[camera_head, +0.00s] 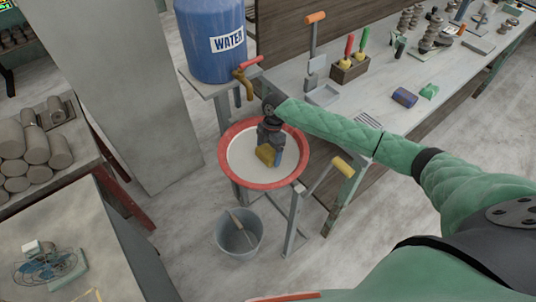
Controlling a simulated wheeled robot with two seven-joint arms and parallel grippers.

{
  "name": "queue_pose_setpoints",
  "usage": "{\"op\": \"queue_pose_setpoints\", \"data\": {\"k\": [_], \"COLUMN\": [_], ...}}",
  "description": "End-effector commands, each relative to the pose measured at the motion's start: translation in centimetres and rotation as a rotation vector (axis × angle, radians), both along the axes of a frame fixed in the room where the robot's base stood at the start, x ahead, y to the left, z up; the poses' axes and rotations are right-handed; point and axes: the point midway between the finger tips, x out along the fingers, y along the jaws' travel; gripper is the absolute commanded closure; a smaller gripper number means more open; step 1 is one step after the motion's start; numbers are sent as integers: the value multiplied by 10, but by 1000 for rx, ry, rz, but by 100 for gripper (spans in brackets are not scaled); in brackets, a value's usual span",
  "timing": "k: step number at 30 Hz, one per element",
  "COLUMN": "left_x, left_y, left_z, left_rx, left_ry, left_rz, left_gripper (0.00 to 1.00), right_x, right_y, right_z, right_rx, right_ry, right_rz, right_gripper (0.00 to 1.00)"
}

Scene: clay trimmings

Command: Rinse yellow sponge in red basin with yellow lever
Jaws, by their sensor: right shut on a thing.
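The red basin (228,163) has a red rim and a pale inside, and it stands on a metal frame. My right gripper (270,147) hangs down inside the basin's outline, shut on the yellow sponge (265,154). A blue piece shows just right of the sponge; I cannot tell what it belongs to. Whether the sponge touches the basin's bottom is hard to tell. The yellow lever (343,166) sticks out at the right of the basin's frame, apart from my gripper. My left gripper is not in view.
A blue water tank (210,40) with a red-handled tap (245,72) stands behind the basin. A grey bucket (239,235) is on the floor below. A workbench (365,95) with tools lies at the right. Clay cylinders (35,150) fill a table at the left.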

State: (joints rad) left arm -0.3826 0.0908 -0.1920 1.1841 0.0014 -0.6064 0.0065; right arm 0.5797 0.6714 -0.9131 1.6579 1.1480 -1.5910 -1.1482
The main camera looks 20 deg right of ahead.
Motion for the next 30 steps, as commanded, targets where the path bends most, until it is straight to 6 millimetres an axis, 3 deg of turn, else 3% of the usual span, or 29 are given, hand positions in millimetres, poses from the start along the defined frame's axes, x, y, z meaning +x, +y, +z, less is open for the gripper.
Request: {"op": "queue_pose_setpoints", "data": {"k": [30], "left_x": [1], "left_y": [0], "left_z": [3], "left_rx": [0], "left_ry": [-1], "left_rz": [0], "left_gripper": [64], "right_x": [3], "right_y": [-9], "right_z": [0], "right_rx": [-1], "right_ry": [0], "right_rz": [0], "right_gripper": [33]}}
